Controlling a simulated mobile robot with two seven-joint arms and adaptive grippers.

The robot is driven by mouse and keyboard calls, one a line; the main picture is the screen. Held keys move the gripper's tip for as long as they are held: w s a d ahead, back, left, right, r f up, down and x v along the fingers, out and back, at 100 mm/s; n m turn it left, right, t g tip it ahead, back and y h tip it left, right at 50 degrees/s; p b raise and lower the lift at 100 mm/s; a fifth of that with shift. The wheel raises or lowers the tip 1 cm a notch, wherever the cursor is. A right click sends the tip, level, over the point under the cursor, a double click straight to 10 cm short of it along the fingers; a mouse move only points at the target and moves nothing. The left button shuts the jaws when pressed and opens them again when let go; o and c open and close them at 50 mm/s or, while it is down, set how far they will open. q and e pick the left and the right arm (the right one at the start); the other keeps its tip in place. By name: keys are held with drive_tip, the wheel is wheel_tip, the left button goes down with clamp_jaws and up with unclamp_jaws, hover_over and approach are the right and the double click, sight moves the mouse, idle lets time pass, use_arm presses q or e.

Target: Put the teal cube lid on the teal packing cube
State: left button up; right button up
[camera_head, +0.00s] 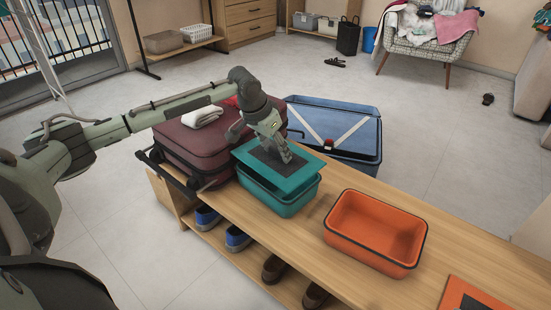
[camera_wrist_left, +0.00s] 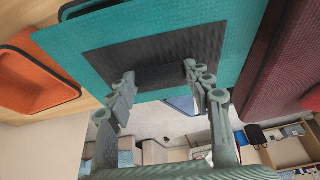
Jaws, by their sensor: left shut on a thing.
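The teal cube lid (camera_head: 310,161), a flat teal sheet with a dark panel, lies over the open top of the teal packing cube (camera_head: 290,201) on the bench. The lid looks roughly level and slightly offset toward the back from the cube's rim. I cannot tell whether it touches the rim. My left gripper (camera_head: 283,153) is shut on the lid's dark handle strip. In the left wrist view the lid (camera_wrist_left: 235,38) fills the top, with the handle between the fingers of my left gripper (camera_wrist_left: 160,80). The cube's inside is hidden. My right gripper is not in view.
A maroon suitcase (camera_head: 180,150) with folded white cloth (camera_head: 202,116) stands close left of the cube. A blue open suitcase (camera_head: 350,110) lies behind. An orange packing cube (camera_head: 375,232) and orange lid (camera_head: 465,295) are to the right on the wooden bench (camera_head: 430,220). Shoes sit below.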

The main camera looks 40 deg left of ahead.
sight(275, 159)
use_arm(q)
wheel_tip(275, 159, down, 3)
drive_tip(key=shift+r, duration=0.2)
drive_tip(key=shift+f, duration=0.1)
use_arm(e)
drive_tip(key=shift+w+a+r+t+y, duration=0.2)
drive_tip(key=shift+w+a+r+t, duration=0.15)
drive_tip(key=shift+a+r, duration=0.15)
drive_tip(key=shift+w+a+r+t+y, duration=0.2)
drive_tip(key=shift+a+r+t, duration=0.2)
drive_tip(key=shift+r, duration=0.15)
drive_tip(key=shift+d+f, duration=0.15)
use_arm(q)
drive_tip(key=shift+f, duration=0.6)
drive_tip(key=o, duration=1)
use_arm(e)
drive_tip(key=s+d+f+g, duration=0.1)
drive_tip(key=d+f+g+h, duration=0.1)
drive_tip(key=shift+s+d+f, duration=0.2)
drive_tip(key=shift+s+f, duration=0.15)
